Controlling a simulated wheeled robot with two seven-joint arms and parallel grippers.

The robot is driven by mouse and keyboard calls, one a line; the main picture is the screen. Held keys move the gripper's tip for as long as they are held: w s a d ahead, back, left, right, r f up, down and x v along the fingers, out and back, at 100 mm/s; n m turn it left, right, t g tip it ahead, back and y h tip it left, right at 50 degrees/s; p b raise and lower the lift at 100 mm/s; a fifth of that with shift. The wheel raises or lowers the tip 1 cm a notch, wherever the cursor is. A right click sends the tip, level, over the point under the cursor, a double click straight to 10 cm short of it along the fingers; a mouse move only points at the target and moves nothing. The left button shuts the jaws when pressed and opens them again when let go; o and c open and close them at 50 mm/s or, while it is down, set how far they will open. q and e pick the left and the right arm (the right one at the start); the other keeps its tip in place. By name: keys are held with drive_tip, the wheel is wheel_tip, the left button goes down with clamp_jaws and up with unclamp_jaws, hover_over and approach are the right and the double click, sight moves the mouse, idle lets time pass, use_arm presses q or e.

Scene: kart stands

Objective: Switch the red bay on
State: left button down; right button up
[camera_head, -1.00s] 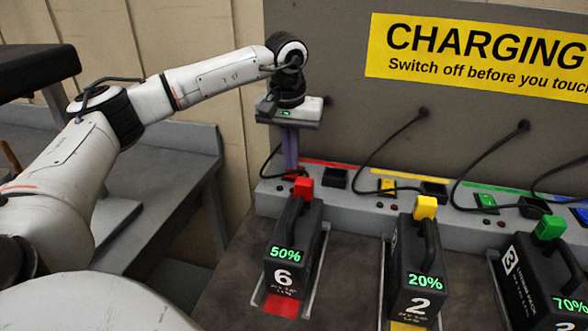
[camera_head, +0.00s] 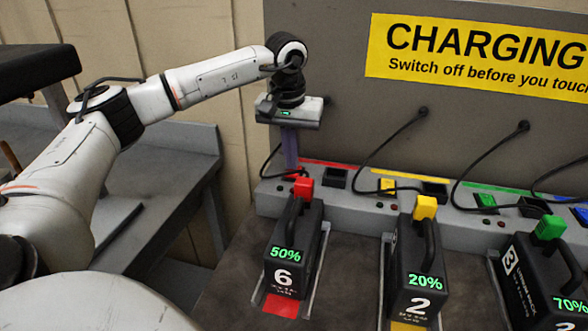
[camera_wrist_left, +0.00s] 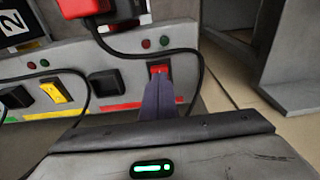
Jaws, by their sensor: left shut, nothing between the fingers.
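My left gripper (camera_head: 291,165) points down at the left end of the grey charging ledge, its fingers shut with nothing between them. In the left wrist view its fingertips (camera_wrist_left: 160,84) are at the red rocker switch (camera_wrist_left: 159,70), overlapping its near part; I cannot tell whether they press it. In the head view the gripper mostly hides this switch. The red bay's battery (camera_head: 289,255), black with number 6 and a 50% display, stands in its slot with a red plug (camera_head: 303,187) on top. My right gripper is not in view.
A yellow switch (camera_head: 387,186) and a green switch (camera_head: 486,201) lie further right on the ledge. Batteries with 20% (camera_head: 411,265) and 70% (camera_head: 540,280) displays stand before them. Black cables loop above the ledge. A grey side table (camera_head: 165,185) is at left.

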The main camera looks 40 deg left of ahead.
sight(292, 173)
use_arm(q)
drive_tip(key=shift+f+b, duration=0.3)
drive_tip(key=shift+f, duration=0.4)
idle(0.3)
drive_tip(key=shift+r, duration=0.1)
wheel_tip(292, 173, up, 5)
drive_tip(key=p, duration=0.5)
drive_tip(key=shift+r, duration=0.95)
